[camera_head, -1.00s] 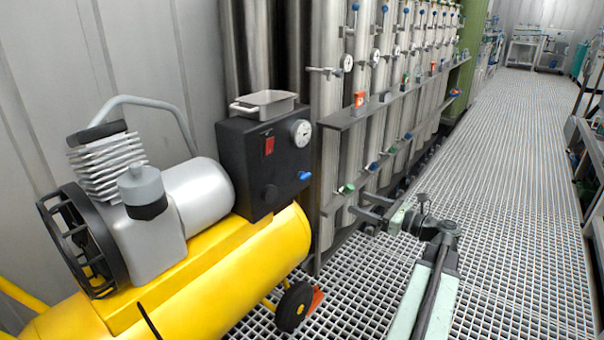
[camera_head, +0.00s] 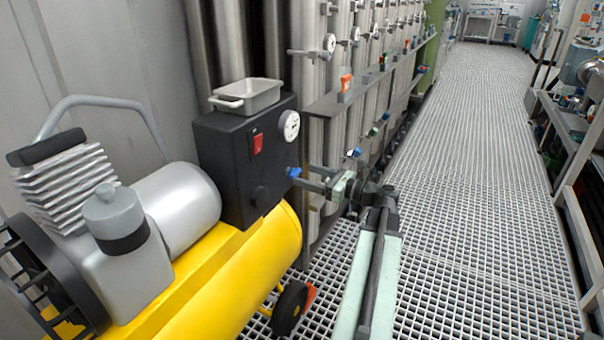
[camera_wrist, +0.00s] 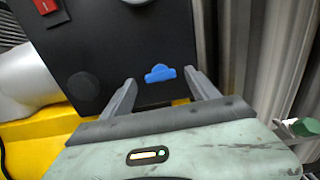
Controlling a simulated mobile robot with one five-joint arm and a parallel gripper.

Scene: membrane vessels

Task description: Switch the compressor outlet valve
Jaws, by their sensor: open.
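The compressor outlet valve has a blue handle (camera_head: 293,172) on the right side of the black control box (camera_head: 232,165), below a round gauge (camera_head: 289,126). My gripper (camera_head: 306,177) is at the valve's right in the head view, its fingers pointing left at the box. In the wrist view, the blue handle (camera_wrist: 160,73) lies between the tips of my open gripper (camera_wrist: 161,88), slightly beyond them. The fingers stand apart on both sides of the handle, with no visible contact. The yellow compressor (camera_head: 225,290) stands under the box.
A grey tray (camera_head: 246,95) sits on top of the box. Upright steel vessels (camera_head: 320,90) with several small valves stand close behind my gripper. The grating floor (camera_head: 470,170) is clear to the right, with a bench frame (camera_head: 570,190) at the far right.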

